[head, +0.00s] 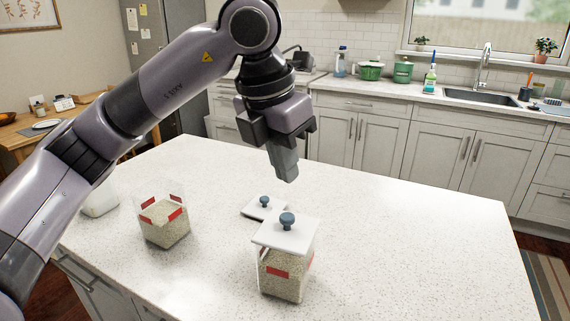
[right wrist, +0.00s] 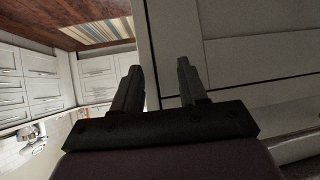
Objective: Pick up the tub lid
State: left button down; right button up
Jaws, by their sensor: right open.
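A white tub lid with a blue knob (head: 264,203) lies on the white counter, behind the front tub. A second white lid with a blue knob (head: 287,222) sits on the front clear tub (head: 284,282), which has red marks and grainy contents. An uncovered clear tub (head: 165,232) with similar contents stands to the left. My left gripper (head: 287,178) points down above the counter, above and slightly right of the loose lid, touching nothing visible. Its fingers overlap in the picture. My right gripper (right wrist: 158,72) shows only in the right wrist view, open and empty near pale cabinet fronts.
The counter (head: 420,240) is clear to the right of the tubs. A whitish object (head: 100,206) stands at its left edge, partly behind my left arm. A sink counter with green pots (head: 371,71) runs along the back wall.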

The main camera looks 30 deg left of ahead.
aim_at(261, 205)
jog(key=k, duration=1)
